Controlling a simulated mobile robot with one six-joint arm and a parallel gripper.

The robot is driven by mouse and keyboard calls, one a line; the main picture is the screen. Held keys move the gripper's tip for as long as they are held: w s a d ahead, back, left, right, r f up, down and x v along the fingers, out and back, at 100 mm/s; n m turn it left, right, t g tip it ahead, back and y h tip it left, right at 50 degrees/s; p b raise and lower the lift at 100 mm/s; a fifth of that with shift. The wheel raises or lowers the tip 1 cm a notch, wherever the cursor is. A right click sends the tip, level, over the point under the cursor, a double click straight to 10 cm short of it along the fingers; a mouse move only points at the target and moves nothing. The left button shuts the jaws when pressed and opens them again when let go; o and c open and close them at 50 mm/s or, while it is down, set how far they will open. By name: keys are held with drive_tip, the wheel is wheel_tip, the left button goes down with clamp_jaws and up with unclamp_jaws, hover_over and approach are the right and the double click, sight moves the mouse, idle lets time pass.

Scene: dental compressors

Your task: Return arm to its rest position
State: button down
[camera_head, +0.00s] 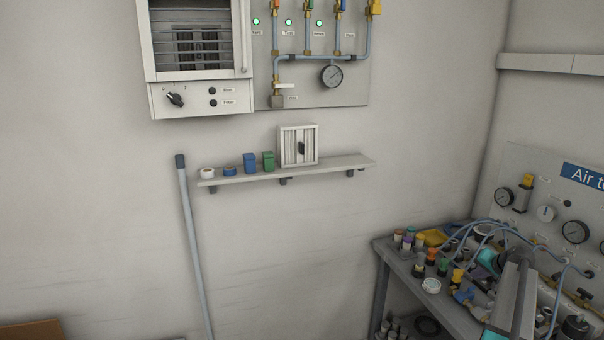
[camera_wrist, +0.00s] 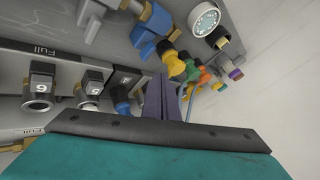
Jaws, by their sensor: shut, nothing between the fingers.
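My gripper (camera_wrist: 162,98) shows in the wrist view, its two narrow grey-purple fingers together with nothing seen between them. The teal and dark housing of my wrist fills the bottom of that view. In the head view I cannot make out the gripper clearly among the crowded bench items.
A grey workbench (camera_head: 381,246) at the right holds several coloured caps, hoses and a white round piece (camera_head: 431,286). A gauge panel (camera_head: 520,160) stands behind it. A wall shelf (camera_head: 340,167) holds small items. A pole (camera_head: 192,240) leans on the wall. The wall between is clear.

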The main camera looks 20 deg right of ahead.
drive_tip(key=w+a+f+n+g+y, duration=0.1)
drive_tip(key=w+a+f+n, duration=0.2)
drive_tip(key=a, duration=0.8)
drive_tip(key=w+a+f+g+y, duration=0.15)
drive_tip(key=a+f, duration=0.35)
drive_tip(key=a, duration=0.6)
drive_tip(key=w+a+f+n+y, duration=0.15)
drive_tip(key=w+a+f, duration=0.25)
drive_tip(key=a, duration=0.7)
drive_tip(key=s+a+f+n+g, duration=0.1)
drive_tip(key=s+a+f+n, duration=0.15)
drive_tip(key=a, duration=0.65)
drive_tip(key=s+a+f+n+g, duration=0.1)
drive_tip(key=s+a+f, duration=0.15)
drive_tip(key=a, duration=0.65)
drive_tip(key=s+a+f+n+g, duration=0.2)
drive_tip(key=s+a, duration=0.1)
drive_tip(key=a, duration=0.6)
drive_tip(key=s+a+f+n+g+h, duration=0.1)
drive_tip(key=s+a+f+n, duration=0.15)
drive_tip(key=s+a, duration=0.6)
drive_tip(key=s+f+g, duration=0.3)
drive_tip(key=s+f, duration=0.6)
drive_tip(key=s, duration=0.3)
drive_tip(key=s+a+f+g+b, duration=0.1)
drive_tip(key=s+f+g, duration=0.2)
drive_tip(key=s+f, duration=0.7)
drive_tip(key=shift+s+a+f, duration=0.15)
drive_tip(key=shift+s, duration=1.05)
